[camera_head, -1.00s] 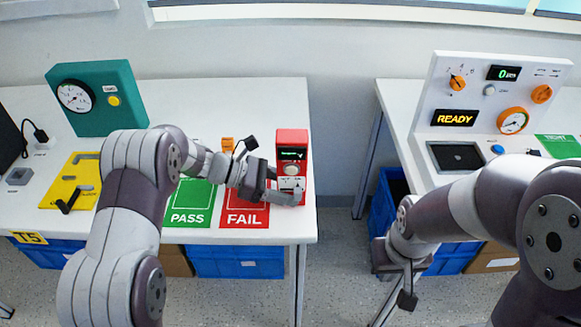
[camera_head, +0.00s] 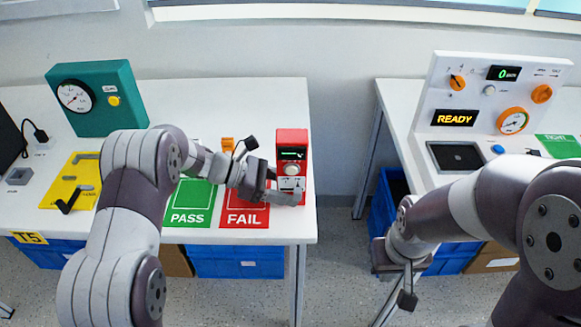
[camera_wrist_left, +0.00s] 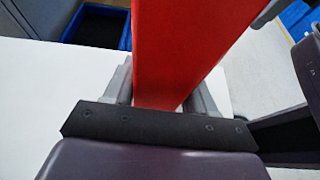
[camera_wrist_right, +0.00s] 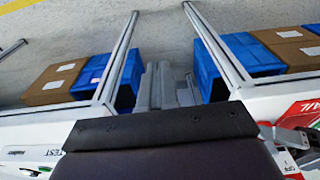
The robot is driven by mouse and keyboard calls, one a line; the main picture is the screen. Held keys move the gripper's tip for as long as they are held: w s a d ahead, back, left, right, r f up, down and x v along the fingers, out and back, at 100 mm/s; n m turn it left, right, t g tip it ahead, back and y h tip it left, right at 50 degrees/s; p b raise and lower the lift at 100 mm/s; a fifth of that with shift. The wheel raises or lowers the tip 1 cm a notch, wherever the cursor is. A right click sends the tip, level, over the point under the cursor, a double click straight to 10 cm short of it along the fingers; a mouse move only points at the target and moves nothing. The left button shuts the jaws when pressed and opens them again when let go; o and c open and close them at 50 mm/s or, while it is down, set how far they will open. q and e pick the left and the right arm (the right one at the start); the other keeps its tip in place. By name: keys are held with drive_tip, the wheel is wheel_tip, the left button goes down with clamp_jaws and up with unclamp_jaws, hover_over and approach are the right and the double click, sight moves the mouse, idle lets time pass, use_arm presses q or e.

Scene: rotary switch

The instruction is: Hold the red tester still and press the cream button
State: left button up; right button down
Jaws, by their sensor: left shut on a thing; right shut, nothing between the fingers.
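The red tester (camera_head: 300,143) stands upright at the right end of the left bench, beside the red FAIL mat (camera_head: 243,218). Its front has a dark screen and a round cream button (camera_head: 291,169) below it. My left gripper (camera_head: 282,188) is shut on the lower part of the tester. In the left wrist view the red body (camera_wrist_left: 185,45) lies between the two fingers (camera_wrist_left: 158,88). My right gripper (camera_head: 406,296) hangs low in front of the gap between the benches, apart from the tester. In the right wrist view its fingers (camera_wrist_right: 165,88) are shut and empty.
A green PASS mat (camera_head: 190,205), a yellow fixture (camera_head: 80,180) and a teal gauge box (camera_head: 95,98) are on the left bench. A white panel (camera_head: 470,95) reading READY stands on the right bench. An open gap separates the benches, with blue bins below.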

idle(0.4)
wheel_tip(320, 180, down, 5)
drive_tip(key=s+a+n, duration=0.2)
drive_tip(key=a, duration=0.1)
drive_tip(key=w+a+f+t+y, duration=0.2)
drive_tip(key=w+a+t+y, duration=0.2)
drive_tip(key=w+a+t, duration=0.3)
drive_tip(key=a+r+m+t+y, duration=0.2)
drive_tip(key=a+r+t+y, duration=0.1)
drive_tip(key=r+y, duration=0.2)
drive_tip(key=s+a+r+m+t+y, duration=0.1)
drive_tip(key=a+r+m+t+y, duration=0.2)
drive_tip(key=r, duration=0.7)
drive_tip(key=shift+a+r+y, duration=0.3)
drive_tip(key=shift+a+y, duration=0.4)
drive_tip(key=shift+y, duration=0.5)
